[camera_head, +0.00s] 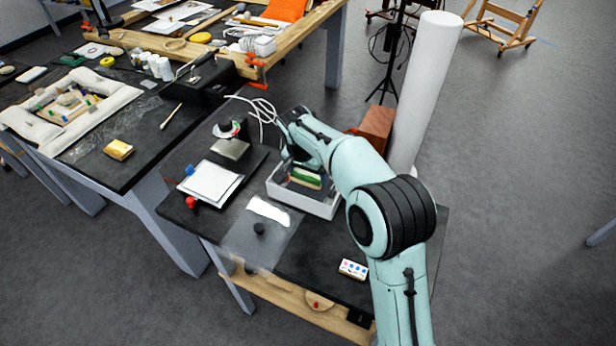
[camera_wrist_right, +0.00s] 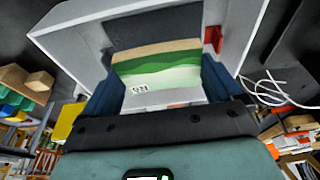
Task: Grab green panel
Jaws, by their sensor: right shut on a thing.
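The green panel (camera_head: 305,179) shows in the head view inside a white open box on the near table, partly hidden by my right arm. In the right wrist view the panel (camera_wrist_right: 158,68) has a tan band at the top, green and pale green stripes below and a small dark label. My right gripper (camera_wrist_right: 155,88) has its dark blue fingers at the panel's left and right edges and is shut on it. The panel lies within the box walls in that view; whether it touches the bottom is unclear. My left gripper is not in view.
The white box (camera_head: 322,208) stands at the table's back right. A white sheet on a board (camera_head: 209,183) lies to its left, and a small white block with coloured dots (camera_head: 353,269) lies in front. A tall white cylinder (camera_head: 428,85) and a brown box (camera_head: 377,124) stand behind.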

